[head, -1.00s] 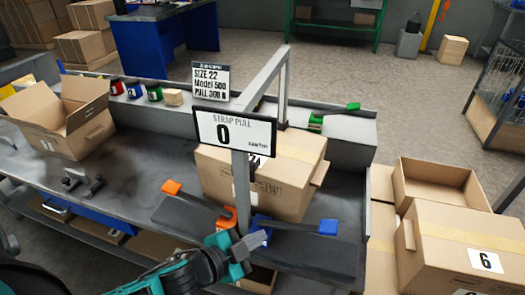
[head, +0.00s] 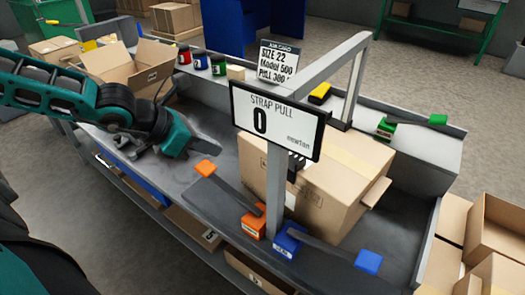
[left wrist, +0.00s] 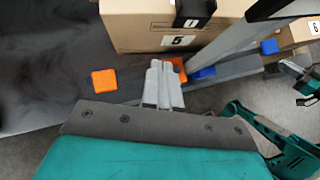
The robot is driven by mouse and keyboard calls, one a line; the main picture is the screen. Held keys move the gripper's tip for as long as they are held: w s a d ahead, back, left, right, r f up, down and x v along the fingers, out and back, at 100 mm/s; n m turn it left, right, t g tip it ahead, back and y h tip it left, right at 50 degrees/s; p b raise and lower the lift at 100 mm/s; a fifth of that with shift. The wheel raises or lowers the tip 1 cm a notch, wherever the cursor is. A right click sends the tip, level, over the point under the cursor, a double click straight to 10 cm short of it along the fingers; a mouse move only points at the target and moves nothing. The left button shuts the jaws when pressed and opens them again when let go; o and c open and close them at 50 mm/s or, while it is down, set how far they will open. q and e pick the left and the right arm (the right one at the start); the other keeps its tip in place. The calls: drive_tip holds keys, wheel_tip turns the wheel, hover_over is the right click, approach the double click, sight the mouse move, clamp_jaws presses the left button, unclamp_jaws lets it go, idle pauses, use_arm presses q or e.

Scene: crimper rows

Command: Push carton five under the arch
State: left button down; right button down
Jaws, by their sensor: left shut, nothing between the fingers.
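Carton five (head: 345,185) is a brown taped box on the grey bench. It straddles the line of the grey arch (head: 340,58), with the near post in front of it and its larger part to the right. The left wrist view shows its "5" label (left wrist: 178,40) below a black piece. My left gripper (head: 190,148) is raised left of the carton, apart from it. Its grey fingers (left wrist: 163,82) are shut and empty, appearing over the orange block. A teal arm, apparently my right one, shows at the right of the wrist view; its fingers are unclear.
A "STRAP PULL 0 newton" display (head: 275,120) hangs on the near post. Orange (head: 205,168) and blue (head: 368,262) lever pads lie along the front edge. An open carton (head: 140,65) stands at the back left; more cartons (head: 495,225) stand right. Bench left of carton five is mostly clear.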

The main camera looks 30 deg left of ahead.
use_arm(q)
drive_tip(key=shift+w+r+b+x, duration=0.3)
drive_tip(key=shift+b+x, duration=0.1)
drive_tip(key=shift+x, duration=1.7)
drive_tip(key=shift+w+r+b+x, duration=0.3)
drive_tip(key=shift+b+x, duration=0.1)
drive_tip(key=shift+x, duration=1.7)
drive_tip(key=shift+w+r+b+x, duration=0.3)
drive_tip(key=shift+b+x, duration=0.1)
drive_tip(key=shift+x, duration=1.7)
drive_tip(key=shift+d, duration=0.1)
